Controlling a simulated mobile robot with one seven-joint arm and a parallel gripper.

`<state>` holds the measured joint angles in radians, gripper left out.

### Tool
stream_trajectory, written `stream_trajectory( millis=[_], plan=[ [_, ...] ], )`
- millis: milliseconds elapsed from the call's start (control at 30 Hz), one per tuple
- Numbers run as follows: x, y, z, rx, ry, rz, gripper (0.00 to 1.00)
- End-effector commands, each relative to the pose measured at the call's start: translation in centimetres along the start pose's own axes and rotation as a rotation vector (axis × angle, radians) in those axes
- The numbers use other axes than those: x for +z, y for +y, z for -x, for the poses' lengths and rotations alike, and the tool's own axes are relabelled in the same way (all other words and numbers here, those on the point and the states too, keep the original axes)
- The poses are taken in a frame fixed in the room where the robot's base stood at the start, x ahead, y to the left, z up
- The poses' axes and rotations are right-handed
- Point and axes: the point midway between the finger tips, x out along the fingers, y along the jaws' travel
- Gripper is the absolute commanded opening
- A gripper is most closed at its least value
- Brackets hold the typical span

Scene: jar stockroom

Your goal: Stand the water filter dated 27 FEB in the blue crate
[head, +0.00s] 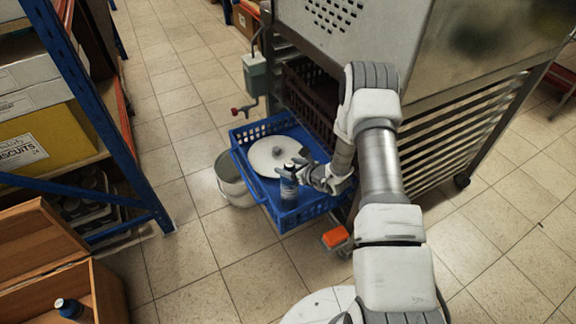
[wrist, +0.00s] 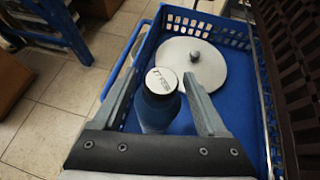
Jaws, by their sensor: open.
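A dark bottle-shaped water filter (head: 288,190) with a pale cap stands upright in the blue crate (head: 283,222), near its front. In the wrist view the filter (wrist: 158,112) shows its white cap with small print, too small to read. My gripper (head: 306,172) is at the filter, and in the wrist view its two fingers (wrist: 160,76) are apart, one on each side of it. I cannot tell whether either finger touches it. The filter's base is partly hidden.
A round white lid (head: 273,155) lies in the crate behind the filter. A grey bucket (head: 234,180) stands left of the crate, and a metal rack cabinet (head: 440,130) rises behind. Another dark bottle (head: 72,309) is in the wooden box (head: 110,290) at lower left.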

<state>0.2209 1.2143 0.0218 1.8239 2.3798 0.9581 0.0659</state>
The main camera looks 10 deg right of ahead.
Motion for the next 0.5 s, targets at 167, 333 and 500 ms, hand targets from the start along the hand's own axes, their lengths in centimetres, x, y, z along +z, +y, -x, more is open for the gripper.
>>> stream_trajectory(
  millis=[167, 333, 500],
  plan=[
    [0.2, -0.2, 4.0, -0.004, 0.004, -0.003, 0.76],
    [0.2, -0.1, 7.7, -0.003, 0.002, -0.002, 0.76],
    [0.1, -0.1, 10.2, -0.002, 0.003, -0.002, 0.76]
  ],
)
